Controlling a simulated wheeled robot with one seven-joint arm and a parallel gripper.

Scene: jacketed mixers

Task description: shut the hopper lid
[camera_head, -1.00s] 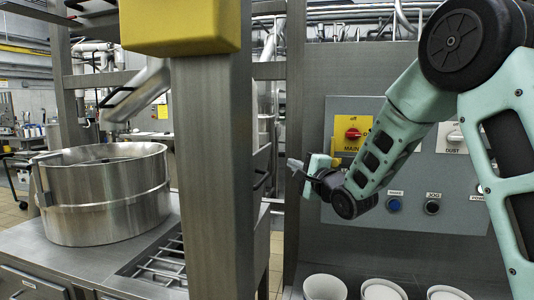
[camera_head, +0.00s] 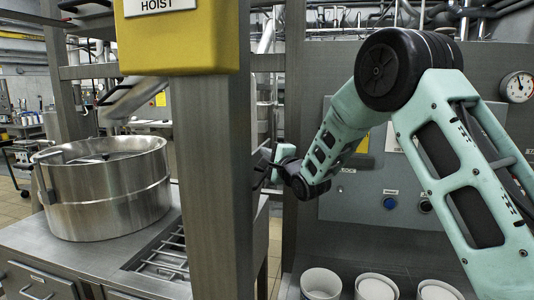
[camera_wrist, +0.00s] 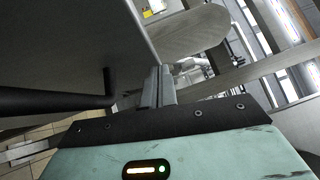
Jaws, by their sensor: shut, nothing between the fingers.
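A slanted grey metal plate with a dark bar handle (camera_head: 135,95) shows behind the post in the head view. It looks like the hopper lid standing open, but the post hides part of it. In the wrist view a large grey plate (camera_wrist: 60,45) with a black bar handle (camera_wrist: 55,100) fills the left side, close to my gripper. I cannot tell if it is the same lid. My gripper (camera_head: 262,170) is beside the post's right edge in the head view; its fingers (camera_wrist: 158,86) are together and empty in the wrist view. I see no contact with the handle.
A round steel vessel (camera_head: 105,195) stands on the bench at left, beside a grate (camera_head: 165,258). A thick steel post (camera_head: 210,170) with a yellow hoist box (camera_head: 178,45) stands between it and my arm. A grey control panel (camera_head: 350,205) and white tubs (camera_head: 321,284) are at right.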

